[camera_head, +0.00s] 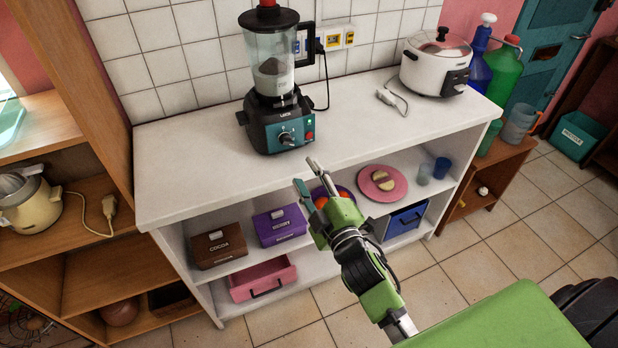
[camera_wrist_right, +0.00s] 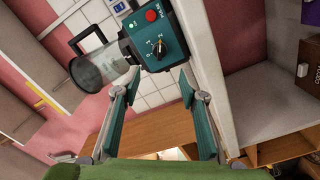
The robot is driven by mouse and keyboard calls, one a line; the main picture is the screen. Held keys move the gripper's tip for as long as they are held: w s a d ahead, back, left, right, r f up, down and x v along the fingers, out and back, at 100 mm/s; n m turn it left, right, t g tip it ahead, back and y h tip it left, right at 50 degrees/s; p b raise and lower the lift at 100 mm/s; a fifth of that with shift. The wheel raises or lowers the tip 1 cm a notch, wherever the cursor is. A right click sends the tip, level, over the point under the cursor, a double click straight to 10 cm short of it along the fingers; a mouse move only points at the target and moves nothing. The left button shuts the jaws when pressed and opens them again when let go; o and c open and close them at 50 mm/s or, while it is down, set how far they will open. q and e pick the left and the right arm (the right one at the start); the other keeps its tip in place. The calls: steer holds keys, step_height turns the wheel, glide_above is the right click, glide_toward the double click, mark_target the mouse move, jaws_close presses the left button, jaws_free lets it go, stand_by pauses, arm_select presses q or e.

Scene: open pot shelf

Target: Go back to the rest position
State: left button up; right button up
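My right gripper (camera_head: 307,174) is in front of the white counter in the head view, near the counter's front edge. Its two fingers are apart with nothing between them. In the right wrist view the open fingers (camera_wrist_right: 156,82) point towards the blender, with a gap to it. The blender (camera_head: 278,122) stands upright on the counter with pale powder in its jar; it also shows in the right wrist view (camera_wrist_right: 158,45). My left gripper is in neither view.
The white counter (camera_head: 190,170) has free room left and right of the blender. A rice cooker (camera_head: 432,65) stands at its right end. Wooden shelves (camera_head: 115,275) stand left.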

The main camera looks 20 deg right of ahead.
steer(key=shift+s, duration=0.25)
stand_by(0.3)
steer(key=s+f+m+g, duration=0.2)
steer(key=s+f+g, duration=0.15)
steer(key=f, duration=0.95)
steer(key=s+f+m+g, duration=0.15)
steer(key=s+f, duration=0.35)
steer(key=f, duration=0.7)
steer(key=s+f+m+g, duration=0.1)
steer(key=s+f+g, duration=0.35)
steer(key=f, duration=0.85)
steer(key=s+d+f+m+g, duration=0.1)
steer(key=s+f+g, duration=0.1)
steer(key=s+f, duration=0.4)
steer(key=s+d+f+m+g, duration=0.1)
steer(key=s+f, duration=0.6)
steer(key=s, duration=0.9)
steer(key=s+d+f+m+g, duration=0.1)
steer(key=s+f+m+g, duration=0.2)
steer(key=s, duration=0.9)
step_height(320, 180, down, 4)
steer(key=shift+r+g+h, duration=0.1)
steer(key=shift+g+h, duration=0.2)
steer(key=shift+g, duration=0.45)
